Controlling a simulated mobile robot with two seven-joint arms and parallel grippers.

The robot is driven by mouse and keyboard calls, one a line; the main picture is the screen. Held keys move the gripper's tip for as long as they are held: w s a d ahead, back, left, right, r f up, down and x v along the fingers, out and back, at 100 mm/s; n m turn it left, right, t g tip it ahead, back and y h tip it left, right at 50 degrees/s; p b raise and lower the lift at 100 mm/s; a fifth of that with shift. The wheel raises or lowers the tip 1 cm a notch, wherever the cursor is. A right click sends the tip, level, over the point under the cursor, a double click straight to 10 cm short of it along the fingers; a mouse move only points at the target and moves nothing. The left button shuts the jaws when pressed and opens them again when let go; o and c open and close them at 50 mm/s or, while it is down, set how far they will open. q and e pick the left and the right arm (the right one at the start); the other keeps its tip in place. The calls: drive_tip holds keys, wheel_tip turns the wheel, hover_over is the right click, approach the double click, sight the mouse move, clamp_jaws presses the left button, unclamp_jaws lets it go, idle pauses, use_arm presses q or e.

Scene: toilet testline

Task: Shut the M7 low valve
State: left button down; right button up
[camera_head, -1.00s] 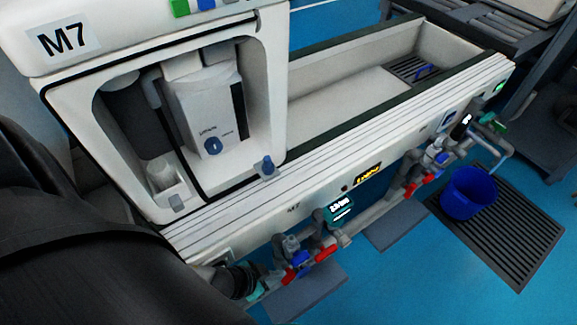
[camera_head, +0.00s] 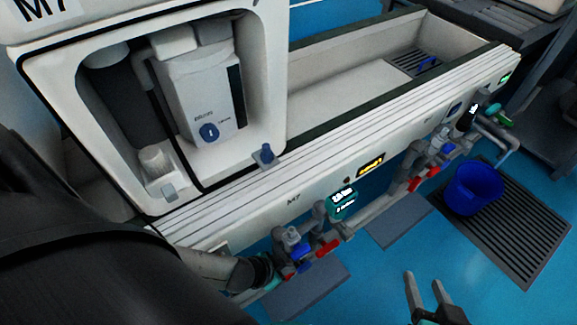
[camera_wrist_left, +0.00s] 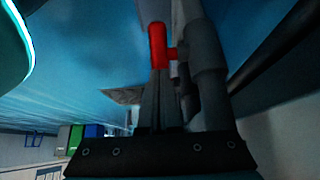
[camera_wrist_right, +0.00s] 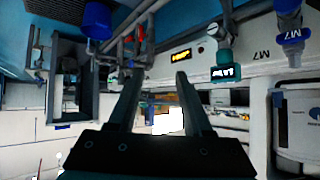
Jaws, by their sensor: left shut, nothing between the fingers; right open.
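The M7 panel's pipework runs below its white ledge in the head view. It carries a red valve handle (camera_head: 328,248) and a blue-topped fitting (camera_head: 292,236); I cannot tell for certain which handle is the low valve. My left arm reaches in to the pipe's left end, and its fingertips are hard to make out there. In the left wrist view my left gripper (camera_wrist_left: 163,78) is shut and empty, with a red handle (camera_wrist_left: 157,46) right at its tips; contact is unclear. My right gripper (camera_head: 426,290) is open and empty over the floor, apart from the valves.
A teal display unit (camera_head: 343,203) sits on the pipe right of the left arm. More red-handled valves (camera_head: 425,178) lie further right. A blue bucket (camera_head: 474,188) stands on a dark floor grate (camera_head: 525,240). Open blue floor lies in front of the panel.

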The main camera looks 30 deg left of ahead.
use_arm(q)
drive_tip(key=shift+w+f, duration=0.1)
use_arm(e)
drive_tip(key=shift+a, duration=0.15)
idle(0.3)
use_arm(q)
drive_tip(key=shift+w+d+p, duration=0.2)
drive_tip(key=shift+w+p, duration=0.15)
drive_tip(key=shift+p, duration=0.15)
drive_tip(key=shift+w+d+p, duration=0.1)
drive_tip(key=shift+w+p, duration=0.2)
use_arm(e)
drive_tip(key=shift+s+d+f+g+h, duration=0.1)
drive_tip(key=shift+s+d+g+h, duration=0.4)
drive_tip(key=shift+d, duration=0.35)
drive_tip(key=shift+s+d+g+h, duration=0.3)
drive_tip(key=shift+s+d+g, duration=0.2)
drive_tip(key=shift+d+g, duration=0.3)
use_arm(q)
drive_tip(key=shift+s, duration=0.15)
drive_tip(key=shift+s+a+f, duration=0.1)
drive_tip(key=shift+s+a, duration=0.2)
drive_tip(key=shift+s, duration=0.3)
use_arm(e)
drive_tip(key=shift+w, duration=0.1)
